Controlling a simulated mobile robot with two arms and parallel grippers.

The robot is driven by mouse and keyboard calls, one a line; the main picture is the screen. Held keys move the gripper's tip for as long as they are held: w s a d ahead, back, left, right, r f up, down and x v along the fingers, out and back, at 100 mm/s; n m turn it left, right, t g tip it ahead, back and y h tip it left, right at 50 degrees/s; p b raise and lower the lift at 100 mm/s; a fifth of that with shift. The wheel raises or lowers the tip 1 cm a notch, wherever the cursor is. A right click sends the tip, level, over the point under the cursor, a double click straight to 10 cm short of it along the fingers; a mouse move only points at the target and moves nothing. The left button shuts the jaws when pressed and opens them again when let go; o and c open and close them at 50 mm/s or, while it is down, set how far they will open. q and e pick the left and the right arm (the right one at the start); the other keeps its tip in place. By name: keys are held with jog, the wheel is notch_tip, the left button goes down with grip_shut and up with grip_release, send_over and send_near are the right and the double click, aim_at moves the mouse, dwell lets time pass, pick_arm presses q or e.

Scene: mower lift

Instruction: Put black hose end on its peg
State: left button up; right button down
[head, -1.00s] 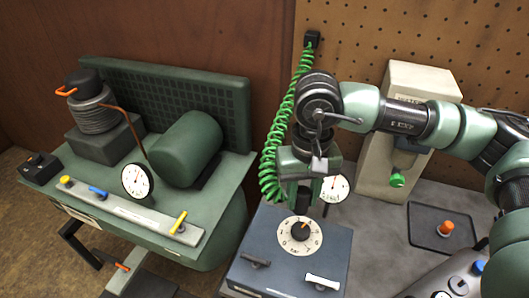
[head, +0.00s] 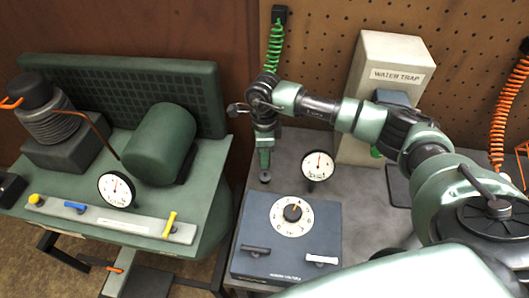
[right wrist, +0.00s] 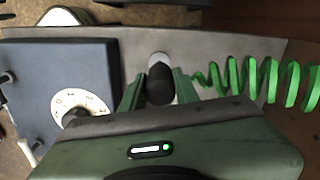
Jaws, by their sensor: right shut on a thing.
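My right gripper (head: 264,172) is low over the grey bench top, behind the blue-grey regulator box and left of its gauge. In the right wrist view its two green fingers (right wrist: 158,92) are shut on the black hose end (right wrist: 160,86). A pale grey round piece (right wrist: 158,59) shows just beyond the black end; I cannot tell whether it is the peg or part of the hose end. The green coiled hose (right wrist: 262,79) stretches away right from beside the fingers. In the head view my arm hides much of the hose (head: 275,48). My left gripper is not in view.
The regulator box (head: 288,238) with its dial stands in front of my gripper, and a gauge (head: 317,166) stands to its right. The water trap (head: 390,95) is at the back right. The green compressor bench (head: 185,215) is at the left. An orange coil (head: 508,110) hangs at the right.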

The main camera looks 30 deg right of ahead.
aim_at(265, 172)
jog(key=shift+f, duration=0.6)
jog(key=shift+s+f+b, duration=0.1)
jog(key=shift+f+b, duration=0.7)
jog(key=shift+f, duration=0.05)
jog(key=shift+f+b, duration=0.35)
jog(key=shift+f, duration=0.5)
pick_arm(q)
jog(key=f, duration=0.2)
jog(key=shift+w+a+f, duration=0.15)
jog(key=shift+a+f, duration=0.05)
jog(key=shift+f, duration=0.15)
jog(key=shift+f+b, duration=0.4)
jog(key=shift+b, duration=0.05)
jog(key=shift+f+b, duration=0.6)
pick_arm(e)
jog(key=shift+f, duration=0.65)
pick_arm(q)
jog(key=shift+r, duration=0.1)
pick_arm(e)
jog(key=c, duration=1.3)
grip_release()
jog(key=shift+c, duration=0.2)
